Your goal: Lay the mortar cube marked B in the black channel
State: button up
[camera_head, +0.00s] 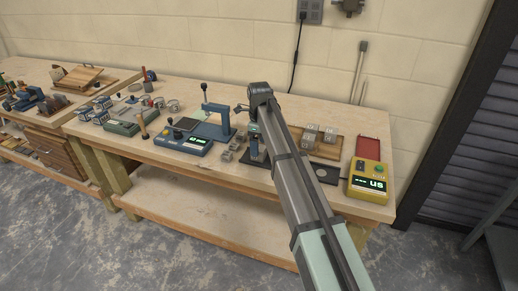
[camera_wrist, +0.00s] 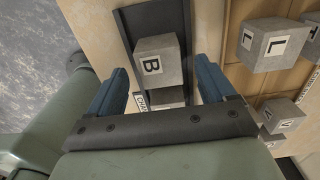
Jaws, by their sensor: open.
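In the wrist view the grey mortar cube marked B (camera_wrist: 155,60) stands within the black channel (camera_wrist: 137,18), its letter turned sideways. My gripper (camera_wrist: 160,70) is open, with one blue finger on each side of cube B and visible gaps between them. Part of another grey block (camera_wrist: 170,96) shows just below cube B, mostly hidden by my gripper body. In the head view my gripper (camera_head: 255,146) points down over the bench, and the arm hides much of that spot. Whether cube B touches the channel floor is hard to tell.
A wooden board (camera_head: 328,151) with several grey cubes stands right of my gripper; a cube marked L (camera_wrist: 272,44) is close by. A yellow meter (camera_head: 369,181) and red tray (camera_head: 373,150) are further right. A blue press (camera_head: 214,122) and small grey cubes (camera_head: 228,152) are left.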

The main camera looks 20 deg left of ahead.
notch_tip(320, 180, up, 9)
jog(key=shift+r, duration=0.2)
dwell(2.3)
